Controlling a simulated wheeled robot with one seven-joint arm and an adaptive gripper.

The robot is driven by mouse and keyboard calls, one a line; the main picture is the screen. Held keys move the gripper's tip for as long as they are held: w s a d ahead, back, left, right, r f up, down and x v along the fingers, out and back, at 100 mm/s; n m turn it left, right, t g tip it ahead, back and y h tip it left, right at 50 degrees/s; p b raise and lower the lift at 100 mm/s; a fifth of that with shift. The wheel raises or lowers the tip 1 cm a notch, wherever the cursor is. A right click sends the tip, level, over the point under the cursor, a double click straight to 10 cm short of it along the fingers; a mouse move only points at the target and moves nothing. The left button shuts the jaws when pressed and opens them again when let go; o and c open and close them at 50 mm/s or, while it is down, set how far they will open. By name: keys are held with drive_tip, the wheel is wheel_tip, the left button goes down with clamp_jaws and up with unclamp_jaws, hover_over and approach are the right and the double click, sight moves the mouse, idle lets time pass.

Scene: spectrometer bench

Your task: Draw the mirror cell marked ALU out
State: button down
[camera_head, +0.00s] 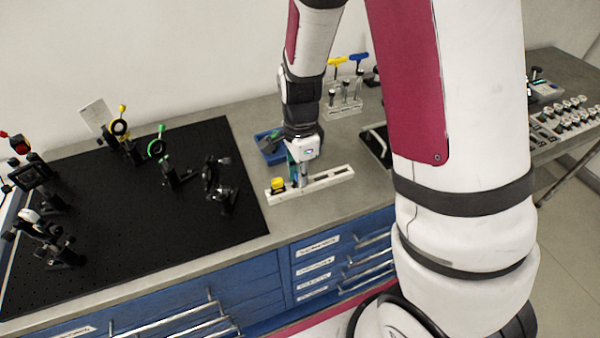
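My gripper (300,176) points down over a white slotted rack (335,177) on the bench, right of the black breadboard. A small grey cylindrical part shows directly below it, at the left half of the rack. Whether the fingers are closed on it is too small to tell. A yellow-topped piece (277,184) sits at the rack's left end. No marking ALU can be read anywhere, so I cannot tell which piece is that mirror cell.
A blue bin (268,142) stands behind my gripper. A clear stand with coloured-handled tools (343,98) is farther back. Blue drawers (235,285) lie below.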

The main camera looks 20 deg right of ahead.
drive_tip(key=shift+r, duration=0.15)
drive_tip(key=shift+r+p, duration=1.1)
drive_tip(key=shift+r, duration=0.5)
